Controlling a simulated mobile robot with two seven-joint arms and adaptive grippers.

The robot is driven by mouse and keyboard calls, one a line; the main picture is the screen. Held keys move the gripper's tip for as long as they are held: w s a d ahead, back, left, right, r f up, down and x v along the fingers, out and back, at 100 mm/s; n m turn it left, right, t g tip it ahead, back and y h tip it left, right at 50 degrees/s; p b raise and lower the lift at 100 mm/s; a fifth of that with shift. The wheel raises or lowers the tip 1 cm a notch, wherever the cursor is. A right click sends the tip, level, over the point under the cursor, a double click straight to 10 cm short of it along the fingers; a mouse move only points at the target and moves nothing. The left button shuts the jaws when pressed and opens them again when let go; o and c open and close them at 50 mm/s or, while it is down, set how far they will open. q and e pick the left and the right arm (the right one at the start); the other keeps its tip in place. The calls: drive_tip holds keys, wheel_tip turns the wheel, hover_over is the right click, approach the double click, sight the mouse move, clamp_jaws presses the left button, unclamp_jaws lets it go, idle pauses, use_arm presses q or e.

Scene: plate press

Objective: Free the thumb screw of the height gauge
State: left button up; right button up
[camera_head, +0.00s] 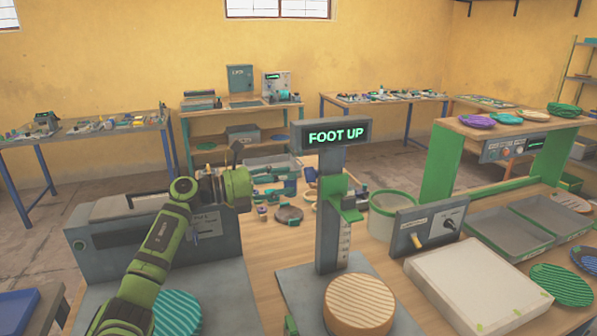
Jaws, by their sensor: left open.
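The height gauge (331,225) is a grey upright post on a grey base plate, with a marked scale. A green carriage (349,213) sits on the post. The thumb screw cannot be told apart clearly at this size. A display (334,135) on top reads "FOOT UP". A ribbed tan round plate (358,305) lies on the base under the carriage. My left gripper (241,180) is open, left of the gauge and clear of it, in front of the grey machine. Its fingers are hard to make out. My right gripper is not in view.
A grey machine (105,238) stands left with a teal ribbed plate (177,313) before it. A switch box (428,228), white block (475,285) and grey-green bin (382,220) stand right of the gauge. Small parts lie behind it. Bare bench shows left of the gauge.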

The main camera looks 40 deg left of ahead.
sight(305, 175)
use_arm(q)
drive_tip(key=p+x, duration=0.1)
drive_tip(key=x, duration=0.2)
drive_tip(key=shift+w+d+r+p, duration=0.1)
drive_tip(key=shift+w+r+p, duration=0.05)
drive_tip(key=shift+w+p, duration=0.2)
drive_tip(key=shift+w+d, duration=0.1)
drive_tip(key=shift+w, duration=0.2)
clamp_jaws()
drive_tip(key=n+p, duration=0.5)
drive_tip(key=n, duration=0.5)
drive_tip(key=shift+s+d+n+p, duration=0.1)
drive_tip(key=shift+n+p, duration=0.2)
drive_tip(key=shift+n, duration=0.1)
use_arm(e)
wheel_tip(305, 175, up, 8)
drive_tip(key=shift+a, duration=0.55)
use_arm(q)
unclamp_jaws()
